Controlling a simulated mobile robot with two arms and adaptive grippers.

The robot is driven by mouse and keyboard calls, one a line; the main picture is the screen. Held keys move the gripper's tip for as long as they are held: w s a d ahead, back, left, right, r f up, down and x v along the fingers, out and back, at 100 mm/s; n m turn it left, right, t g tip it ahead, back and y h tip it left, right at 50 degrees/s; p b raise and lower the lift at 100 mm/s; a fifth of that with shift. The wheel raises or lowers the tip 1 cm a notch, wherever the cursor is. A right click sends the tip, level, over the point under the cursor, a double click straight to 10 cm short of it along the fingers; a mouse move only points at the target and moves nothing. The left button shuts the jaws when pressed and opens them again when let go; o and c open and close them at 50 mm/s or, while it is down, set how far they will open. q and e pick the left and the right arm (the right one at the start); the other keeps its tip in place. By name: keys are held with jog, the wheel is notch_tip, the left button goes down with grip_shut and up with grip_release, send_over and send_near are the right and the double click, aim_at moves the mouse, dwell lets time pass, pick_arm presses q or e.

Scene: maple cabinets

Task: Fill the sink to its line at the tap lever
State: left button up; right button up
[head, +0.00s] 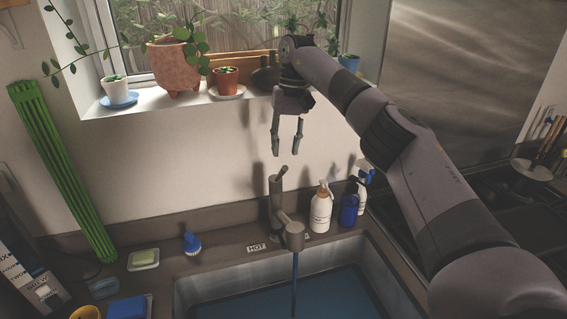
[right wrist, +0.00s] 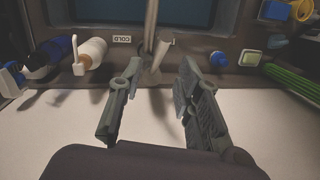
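The grey tap (head: 276,205) stands behind the sink (head: 380,268), and its lever (head: 281,172) tilts up to the right at the top. A thin blue stream of water (head: 295,275) runs from the spout into blue water (head: 335,292) in the basin. A dark band edges the water; I cannot tell how the level compares with the line. My right gripper (head: 287,137) is open and empty above the lever, fingers pointing down. In the right wrist view the open fingers (right wrist: 155,80) show with the lever (right wrist: 160,50) beyond their tips, apparently untouched. My left gripper is not in view.
A white pump bottle (head: 321,208), a blue bottle (head: 349,205) and a spray bottle (head: 363,185) stand right of the tap. A HOT label (head: 257,247), blue brush (head: 192,243) and soap dish (head: 143,260) lie left. Potted plants (head: 175,66) line the windowsill above.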

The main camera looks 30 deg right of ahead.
jog(key=r, duration=0.3)
jog(key=shift+w+d+r, duration=0.15)
jog(key=shift+d+r, duration=0.2)
jog(key=shift+r, duration=0.05)
jog(key=shift+f, duration=0.1)
